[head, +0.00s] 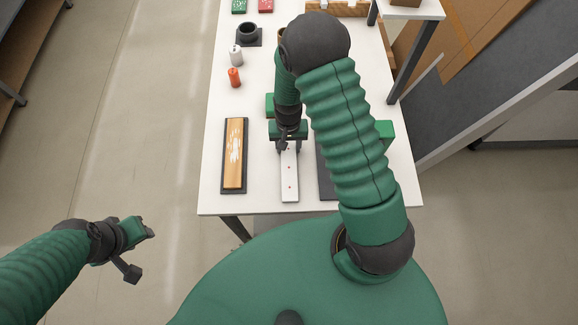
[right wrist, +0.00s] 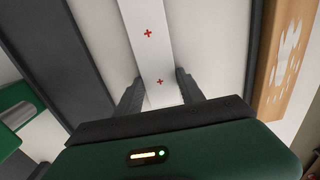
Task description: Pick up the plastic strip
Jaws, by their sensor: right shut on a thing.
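The plastic strip (head: 290,185) is long, white and marked with small red crosses. It extends toward me near the table's front edge. My right gripper (head: 288,143) is at the strip's far part, shut on it. In the right wrist view the strip (right wrist: 151,48) runs between the two dark fingers (right wrist: 159,88), one at each long edge. I cannot tell whether the strip touches the table. My left gripper (head: 140,240) hangs left of the table, away from the strip, and its jaw opening is unclear.
The white table (head: 214,150) holds a wooden block on a dark base (head: 234,155) left of the strip and a dark panel (head: 327,178) right of it. Orange (head: 234,78) and white (head: 236,56) bottles and a dark ring (head: 248,31) stand farther back. A raised shelf (head: 425,9) is at back right.

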